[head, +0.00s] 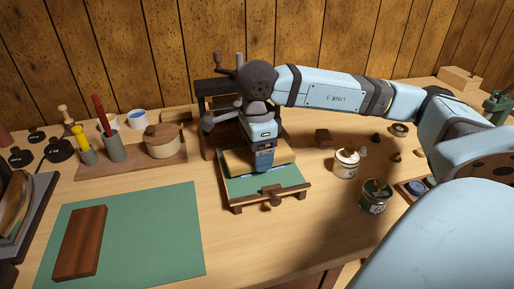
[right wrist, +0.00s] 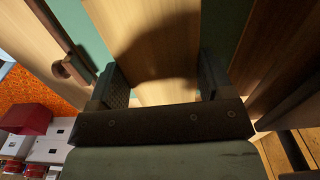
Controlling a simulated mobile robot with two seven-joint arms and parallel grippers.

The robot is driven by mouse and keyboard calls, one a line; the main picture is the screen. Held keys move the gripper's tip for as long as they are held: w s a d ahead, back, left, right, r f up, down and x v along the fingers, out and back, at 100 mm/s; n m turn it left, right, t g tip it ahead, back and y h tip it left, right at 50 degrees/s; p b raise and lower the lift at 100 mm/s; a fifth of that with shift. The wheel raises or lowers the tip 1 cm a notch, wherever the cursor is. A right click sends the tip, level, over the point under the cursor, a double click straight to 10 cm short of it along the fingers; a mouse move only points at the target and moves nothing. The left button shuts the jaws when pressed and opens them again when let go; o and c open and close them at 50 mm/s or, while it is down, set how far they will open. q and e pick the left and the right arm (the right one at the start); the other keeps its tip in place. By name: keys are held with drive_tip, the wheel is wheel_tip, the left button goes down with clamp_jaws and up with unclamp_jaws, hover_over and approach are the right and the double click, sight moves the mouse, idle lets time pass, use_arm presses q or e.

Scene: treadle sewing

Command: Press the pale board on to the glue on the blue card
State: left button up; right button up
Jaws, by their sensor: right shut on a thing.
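The pale board (head: 236,162) lies flat or just above the blue-green card (head: 290,178), inside a wooden frame at the middle of the bench. My right gripper (head: 263,167) comes down on the board from above. In the right wrist view the fingers of my right gripper (right wrist: 161,78) are shut on the board (right wrist: 155,30), one at each side. The card also shows in the right wrist view (right wrist: 97,42) beside the board. Whether the board touches the card cannot be told. No glue shows. My left gripper is not in view.
A wooden bar (head: 268,198) crosses the frame's front. A dark wooden stand (head: 215,92) rises behind. A white jar (head: 346,163) and a dark jar (head: 375,197) stand to the right. A green mat (head: 150,240) with a brown block (head: 80,242) lies at left.

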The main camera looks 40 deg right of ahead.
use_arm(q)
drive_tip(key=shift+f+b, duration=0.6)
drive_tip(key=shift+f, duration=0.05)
use_arm(e)
drive_tip(key=shift+f, duration=0.6)
idle(0.7)
drive_tip(key=o, duration=1)
drive_tip(key=shift+r, duration=0.25)
use_arm(q)
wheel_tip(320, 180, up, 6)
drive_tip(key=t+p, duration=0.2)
drive_tip(key=p, duration=0.2)
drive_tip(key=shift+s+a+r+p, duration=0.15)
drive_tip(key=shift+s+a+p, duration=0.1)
drive_tip(key=shift+p, duration=0.1)
use_arm(e)
wheel_tip(320, 180, up, 13)
drive_tip(key=shift+r, duration=0.15)
